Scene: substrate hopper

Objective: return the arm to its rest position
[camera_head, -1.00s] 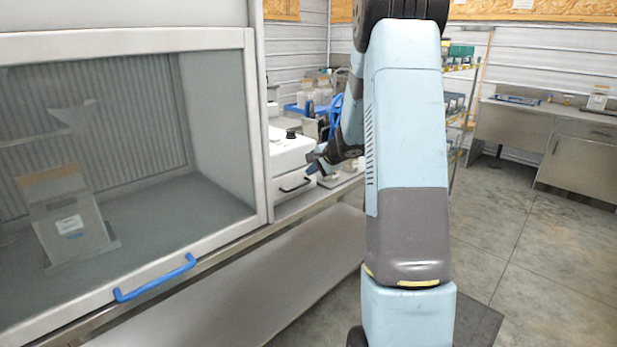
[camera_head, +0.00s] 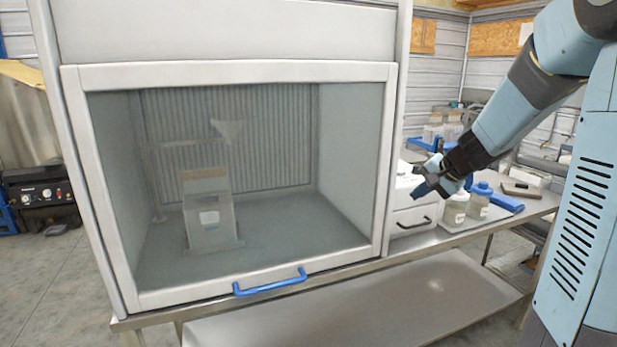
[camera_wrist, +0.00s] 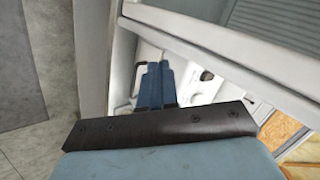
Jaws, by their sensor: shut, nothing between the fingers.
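My arm reaches in from the right in the head view, blue-grey and bent, with its end pointing down and to the left. My gripper (camera_head: 424,188) has blue fingertips and hangs in front of the white drawer unit, to the right of the fume hood. It is shut and holds nothing. In the wrist view my gripper's blue fingers (camera_wrist: 156,85) lie close together, beyond the dark edge of my wrist. White surfaces show behind them.
A fume hood with a lowered glass sash (camera_head: 228,72) and a blue handle (camera_head: 270,282) fills the left. Jars (camera_head: 455,210) and a blue-lidded bottle (camera_head: 480,199) stand on the steel bench (camera_head: 420,243) by my gripper.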

